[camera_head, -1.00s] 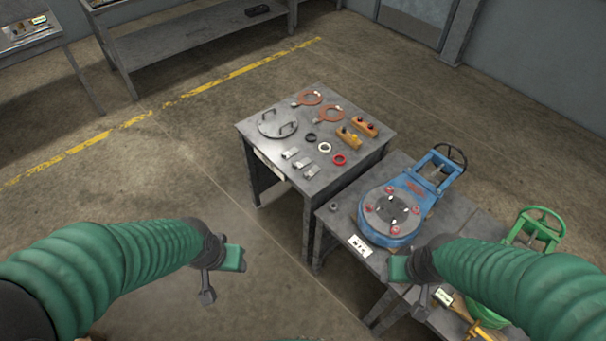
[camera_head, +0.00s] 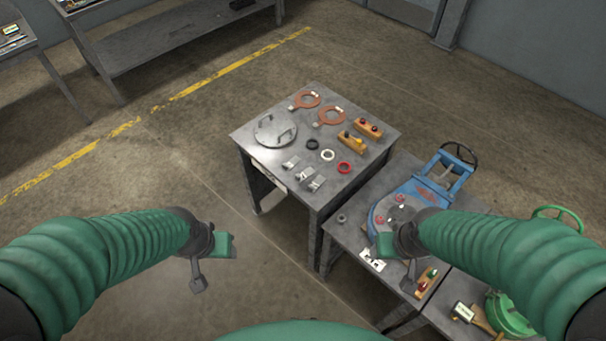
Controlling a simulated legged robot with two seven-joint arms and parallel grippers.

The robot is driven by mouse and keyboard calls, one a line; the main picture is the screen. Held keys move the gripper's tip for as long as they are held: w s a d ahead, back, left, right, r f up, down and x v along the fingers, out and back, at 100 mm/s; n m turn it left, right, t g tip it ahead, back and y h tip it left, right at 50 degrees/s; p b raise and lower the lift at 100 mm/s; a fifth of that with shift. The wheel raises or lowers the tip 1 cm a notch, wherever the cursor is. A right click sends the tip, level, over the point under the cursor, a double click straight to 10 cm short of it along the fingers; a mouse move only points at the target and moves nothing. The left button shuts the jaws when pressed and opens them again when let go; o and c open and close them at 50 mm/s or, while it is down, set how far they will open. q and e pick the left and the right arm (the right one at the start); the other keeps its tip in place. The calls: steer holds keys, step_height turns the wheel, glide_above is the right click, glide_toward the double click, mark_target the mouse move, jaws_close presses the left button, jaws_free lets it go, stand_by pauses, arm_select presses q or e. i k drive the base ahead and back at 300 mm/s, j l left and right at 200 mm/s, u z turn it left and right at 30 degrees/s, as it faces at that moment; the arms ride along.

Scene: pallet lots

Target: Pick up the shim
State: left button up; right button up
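Several small grey metal pieces (camera_head: 303,174) lie in a group near the front edge of the grey table (camera_head: 330,195); they may include the shim, but I cannot tell for sure. My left gripper (camera_head: 211,262) is over the floor, left of and in front of that table, apart from everything. My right gripper (camera_head: 397,258) is in front of the lower bench with the blue valve and covers part of it. I see nothing held in either gripper, but their finger openings are unclear.
The table also bears a round grey lid (camera_head: 276,130), two orange rings (camera_head: 328,116), a black, a white and a red ring (camera_head: 345,168), and wooden blocks (camera_head: 353,140). The blue valve (camera_head: 430,190) stands on the bench (camera_head: 345,230) at right.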

mark_target(291, 162)
steer(key=i+j+z, duration=0.15)
steer(key=i+z, duration=0.15)
steer(key=z, duration=0.15)
steer(key=i+j+z, duration=0.25)
steer(key=z, duration=0.2)
steer(key=i+j+z, duration=0.3)
steer(key=z, duration=0.15)
steer(key=j, duration=0.1)
